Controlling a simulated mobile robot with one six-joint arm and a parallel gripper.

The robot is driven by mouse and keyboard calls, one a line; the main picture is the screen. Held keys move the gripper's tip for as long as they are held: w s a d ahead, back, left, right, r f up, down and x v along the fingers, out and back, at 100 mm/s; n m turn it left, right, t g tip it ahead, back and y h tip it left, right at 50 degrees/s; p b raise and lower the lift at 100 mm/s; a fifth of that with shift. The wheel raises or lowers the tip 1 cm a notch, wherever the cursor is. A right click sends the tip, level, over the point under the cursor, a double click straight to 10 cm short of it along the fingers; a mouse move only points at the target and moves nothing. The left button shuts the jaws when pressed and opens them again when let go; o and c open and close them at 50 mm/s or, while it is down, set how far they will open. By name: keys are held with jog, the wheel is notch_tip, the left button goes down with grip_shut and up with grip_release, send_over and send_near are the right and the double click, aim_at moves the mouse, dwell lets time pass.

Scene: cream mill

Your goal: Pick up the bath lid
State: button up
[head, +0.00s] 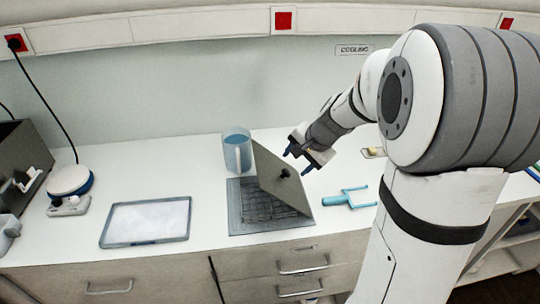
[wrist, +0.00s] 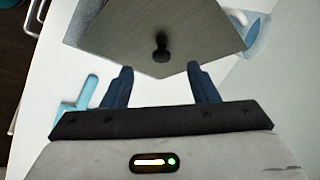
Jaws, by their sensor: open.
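The bath lid (head: 272,182) is a flat grey-beige panel with a black knob (head: 285,173). It stands steeply tilted over a grey bath (head: 236,222) with a dark gridded inside. My gripper (head: 299,161) is open just right of the lid, on its knob side. In the wrist view the lid (wrist: 125,30) fills the top middle. Its knob (wrist: 161,48) shows in line with the gap between my open fingers (wrist: 159,70), just beyond the tips. Nothing is held. I cannot tell whether the lid rests on the bath's edge or is hinged.
A blue-tinted jug (head: 236,152) stands close behind the bath. A light blue forked tool (head: 350,197) lies to its right, near my gripper. A framed pale tray (head: 145,222) lies left, with a white and blue round device (head: 70,182) beyond it. Counter between is clear.

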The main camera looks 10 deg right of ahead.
jog(key=shift+m, duration=0.6)
jog(key=x, duration=0.3)
jog(key=w+d+x, duration=0.1)
jog(key=x, duration=0.5)
jog(key=shift+w+d+f+p, duration=0.2)
jog(key=shift+w+f+p, duration=0.1)
jog(key=shift+p, duration=0.1)
jog(key=shift+c, duration=0.2)
jog(key=shift+r, duration=0.1)
jog(key=c, duration=1)
jog(key=shift+o, duration=0.2)
notch_tip(320, 180, up, 10)
notch_tip(320, 180, up, 9)
jog(key=p, duration=0.7)
send_over(287, 172)
jog(key=shift+s+d, duration=0.1)
jog(key=shift+d, duration=0.05)
